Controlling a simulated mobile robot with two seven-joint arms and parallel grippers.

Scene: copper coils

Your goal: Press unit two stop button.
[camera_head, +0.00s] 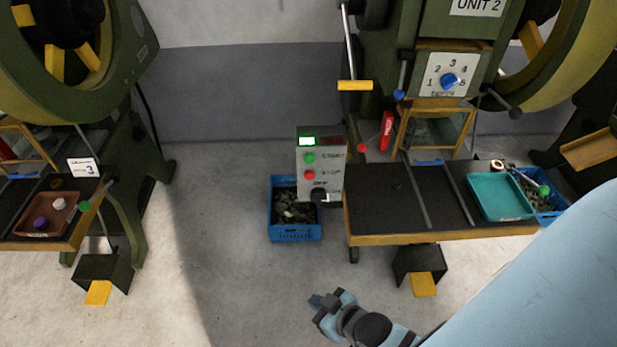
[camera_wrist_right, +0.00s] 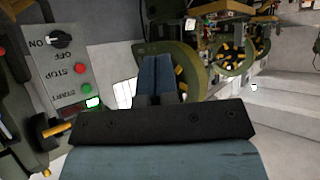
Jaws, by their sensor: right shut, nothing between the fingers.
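The grey control box (camera_head: 334,178) stands at the left end of the unit 2 bench. It carries a green START button (camera_head: 310,158), a red STOP button (camera_head: 309,175) below it and a black knob (camera_head: 317,196) at the bottom. In the right wrist view the panel appears upside down on the left, with the red STOP button (camera_wrist_right: 81,68) clear of my fingers. My right gripper (camera_head: 316,300) is shut and empty, low in the head view and apart from the box; its closed fingers also show in the wrist view (camera_wrist_right: 157,80). My left gripper is out of view.
The UNIT 2 sign (camera_head: 478,6) is on the green machine above the bench (camera_head: 390,210). A teal tray (camera_head: 500,197) lies on the bench. Open floor (camera_head: 225,290) lies left of my gripper.

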